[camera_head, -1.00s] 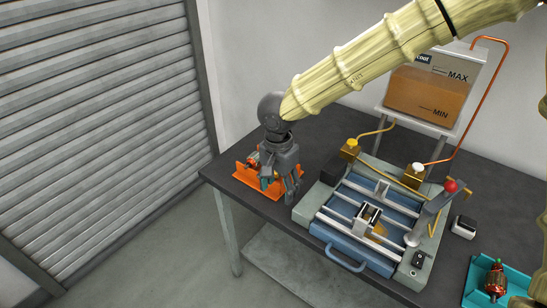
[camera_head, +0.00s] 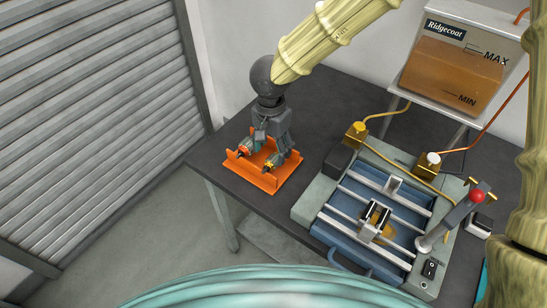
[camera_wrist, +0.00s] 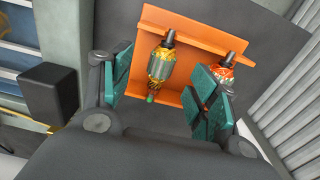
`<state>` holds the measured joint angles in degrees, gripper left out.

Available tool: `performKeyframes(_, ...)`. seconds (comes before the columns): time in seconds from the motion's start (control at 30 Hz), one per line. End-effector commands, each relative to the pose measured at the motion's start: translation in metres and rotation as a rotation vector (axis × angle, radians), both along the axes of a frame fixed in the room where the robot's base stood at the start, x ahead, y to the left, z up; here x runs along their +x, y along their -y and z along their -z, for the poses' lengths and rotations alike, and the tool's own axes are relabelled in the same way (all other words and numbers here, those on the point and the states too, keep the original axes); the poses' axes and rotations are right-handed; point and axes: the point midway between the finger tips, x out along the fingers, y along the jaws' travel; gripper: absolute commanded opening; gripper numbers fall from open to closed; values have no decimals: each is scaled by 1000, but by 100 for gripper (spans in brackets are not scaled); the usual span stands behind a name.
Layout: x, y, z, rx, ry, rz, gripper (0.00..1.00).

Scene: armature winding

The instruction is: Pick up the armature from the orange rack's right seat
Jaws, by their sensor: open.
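The orange rack (camera_head: 262,180) stands at the left end of the dark table and holds two armatures. The right-seat armature (camera_head: 269,162) has a dark shaft and copper windings. In the wrist view this armature (camera_wrist: 160,66) shows yellow windings and a greenish core, on the left of the rack. The other armature (camera_head: 245,147) lies in the left seat. It shows with a red end at the right in the wrist view (camera_wrist: 230,72), partly behind a finger. My gripper (camera_head: 281,152) is open, with its teal-padded fingers (camera_wrist: 163,85) on either side of the right-seat armature, apart from it.
A winding machine (camera_head: 310,205) with blue tray, rails and red-knobbed lever stands right of the rack. An amber tank (camera_head: 455,60) stands behind. A narrow strip of table is clear between rack and machine.

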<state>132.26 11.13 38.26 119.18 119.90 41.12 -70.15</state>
Motion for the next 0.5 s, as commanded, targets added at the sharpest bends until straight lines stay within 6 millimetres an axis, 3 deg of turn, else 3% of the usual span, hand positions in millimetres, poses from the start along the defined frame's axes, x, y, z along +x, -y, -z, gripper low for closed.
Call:
performKeyframes(0.2,13,1,15,0,-11,3,60)
performKeyframes(0.5,14,7,43,-3,-12,4,60)
